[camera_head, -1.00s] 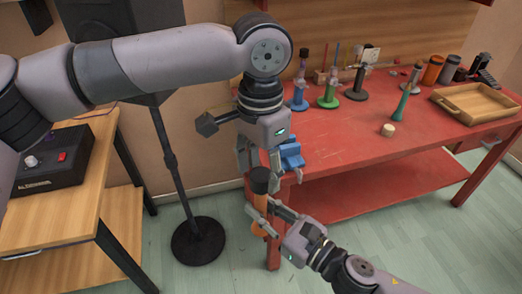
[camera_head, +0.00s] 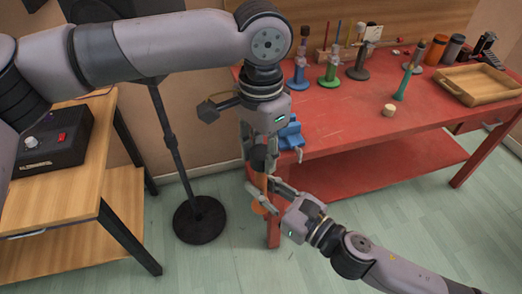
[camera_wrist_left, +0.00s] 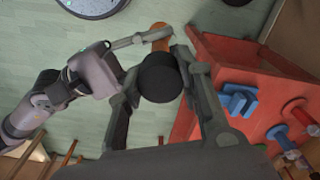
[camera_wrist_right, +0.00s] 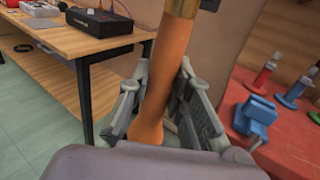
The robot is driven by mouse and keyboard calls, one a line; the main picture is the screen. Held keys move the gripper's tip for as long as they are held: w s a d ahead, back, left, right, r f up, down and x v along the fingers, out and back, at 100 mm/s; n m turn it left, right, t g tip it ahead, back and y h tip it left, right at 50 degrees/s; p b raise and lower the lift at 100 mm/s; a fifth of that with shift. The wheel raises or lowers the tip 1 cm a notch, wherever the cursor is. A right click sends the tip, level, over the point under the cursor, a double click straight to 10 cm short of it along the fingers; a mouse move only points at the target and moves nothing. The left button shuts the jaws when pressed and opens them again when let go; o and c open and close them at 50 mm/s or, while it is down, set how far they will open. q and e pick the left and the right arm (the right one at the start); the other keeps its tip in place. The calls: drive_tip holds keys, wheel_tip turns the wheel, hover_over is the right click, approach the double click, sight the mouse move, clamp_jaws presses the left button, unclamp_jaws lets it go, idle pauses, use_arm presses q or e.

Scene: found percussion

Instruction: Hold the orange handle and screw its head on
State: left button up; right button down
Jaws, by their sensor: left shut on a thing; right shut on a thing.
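The orange handle (camera_wrist_right: 162,75) stands roughly upright between the fingers of my right gripper (camera_head: 268,193). In the right wrist view a brass collar (camera_wrist_right: 182,8) tops it. My right gripper is shut on the handle. The round black head (camera_head: 262,158) sits above the handle, in line with it in the head view. My left gripper (camera_head: 262,160) points down from above and is shut on the black head, which also shows between its fingers in the left wrist view (camera_wrist_left: 160,77). Whether head and collar touch is hidden by the fingers.
The red table (camera_head: 350,130) stands close behind and right of my grippers. A blue holder (camera_head: 290,134) sits at its near left corner. A wooden tray (camera_head: 475,85) and several mallet-like items are farther back. A black stand (camera_head: 200,218) and a wooden table (camera_head: 50,205) are at left.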

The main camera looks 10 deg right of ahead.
use_arm(q)
clamp_jaws()
drive_tip(key=o, duration=0.9)
unclamp_jaws()
drive_tip(key=shift+o, duration=0.2)
wheel_tip(320, 180, up, 12)
drive_tip(key=shift+w, duration=0.1)
